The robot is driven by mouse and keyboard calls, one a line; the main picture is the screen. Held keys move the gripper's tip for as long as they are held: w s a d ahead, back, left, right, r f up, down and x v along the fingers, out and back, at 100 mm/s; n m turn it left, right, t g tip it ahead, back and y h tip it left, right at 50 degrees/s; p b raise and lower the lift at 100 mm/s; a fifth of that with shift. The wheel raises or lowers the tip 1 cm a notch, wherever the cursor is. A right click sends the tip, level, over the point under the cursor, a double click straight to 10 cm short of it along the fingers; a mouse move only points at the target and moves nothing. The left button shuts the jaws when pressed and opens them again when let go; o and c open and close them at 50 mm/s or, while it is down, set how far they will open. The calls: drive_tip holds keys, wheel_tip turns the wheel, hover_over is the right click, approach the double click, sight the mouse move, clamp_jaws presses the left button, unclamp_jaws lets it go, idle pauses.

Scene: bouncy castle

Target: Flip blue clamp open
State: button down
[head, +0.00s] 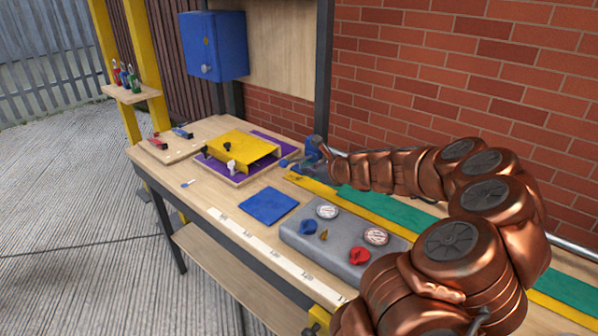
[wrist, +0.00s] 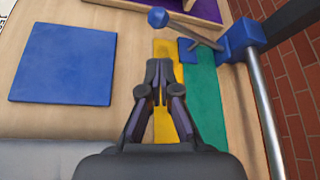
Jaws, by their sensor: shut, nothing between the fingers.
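A small blue clamp (head: 182,132) lies on a pale wooden board at the far left end of the bench in the head view, beside a red one. Its lever position is too small to tell. It is not in the wrist view. My gripper (head: 303,164) is well to its right, above the yellow strip; in the wrist view my gripper (wrist: 158,68) has its fingers together and empty. A blue block (wrist: 241,38) on a metal rail, with a blue-knobbed lever (wrist: 190,29), is just beyond and right of my fingertips, apart from them.
A yellow box fixture (head: 240,148) on a purple-topped board stands between my gripper and the clamp boards. A blue square (head: 268,205) lies flat on the bench. A grey gauge panel (head: 335,232) is nearer. A brick wall (head: 440,70) bounds the back.

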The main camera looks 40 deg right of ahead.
sight(298, 160)
drive_tip(key=b+x, duration=0.4)
drive_tip(key=x, duration=0.4)
drive_tip(key=shift+a+f, duration=0.15)
drive_tip(key=shift+f, duration=0.1)
drive_tip(key=shift+w+f, duration=0.2)
drive_tip(key=shift+w, duration=0.55)
drive_tip(key=shift+r, duration=0.25)
